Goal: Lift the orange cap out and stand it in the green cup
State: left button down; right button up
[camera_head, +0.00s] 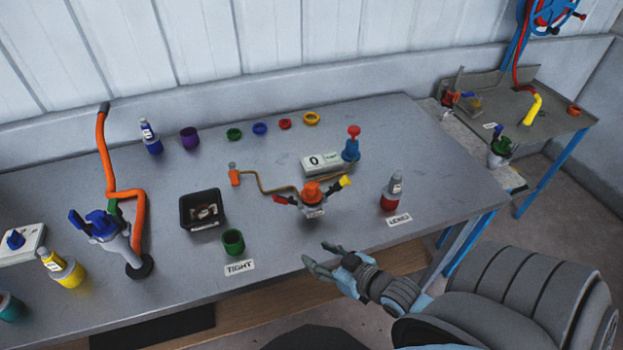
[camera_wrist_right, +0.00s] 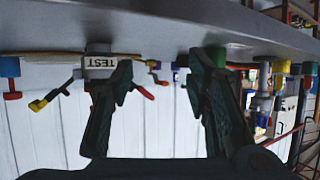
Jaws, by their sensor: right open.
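The orange cap (camera_head: 312,191) sits on top of a small grey vessel (camera_head: 314,210) with red and yellow handles at its sides. The green cup (camera_head: 233,242) stands upright on the table to the left of the vessel, behind the TIGHT label. My right gripper (camera_head: 316,254) is open and empty at the table's front edge, in front of the vessel and apart from it. In the right wrist view its two fingers (camera_wrist_right: 162,78) are spread, and the picture is upside down. There the vessel's TEST label (camera_wrist_right: 100,62) shows beside one finger; the cap is not clear. My left gripper is not in view.
A black bin (camera_head: 187,212) is left of the vessel. A grey and red bottle (camera_head: 391,191) stands right, near another label. A white box reading 0 (camera_head: 322,163) and a blue fitting with red knob (camera_head: 352,144) are behind. An orange pipe (camera_head: 103,150) rises at left.

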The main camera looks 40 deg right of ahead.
aim_at(315, 188)
jog(key=w+d+r+m+t, duration=0.1)
jog(key=w+d+r+t, duration=0.1)
jog(key=d+r+t, duration=0.55)
jog(key=w+b, duration=0.1)
jog(key=w, duration=0.3)
jog(key=w+d+f+g+b, duration=0.1)
jog(key=w+b, duration=0.1)
jog(key=w, duration=0.3)
jog(key=w+g+b, duration=0.1)
jog(key=w+b, duration=0.1)
jog(key=w, duration=0.2)
jog(key=shift+w+d+f+h, duration=0.15)
jog(key=shift+d+f+h, duration=0.05)
jog(key=shift+f+h, duration=0.1)
jog(key=shift+r, duration=0.1)
grip_shut()
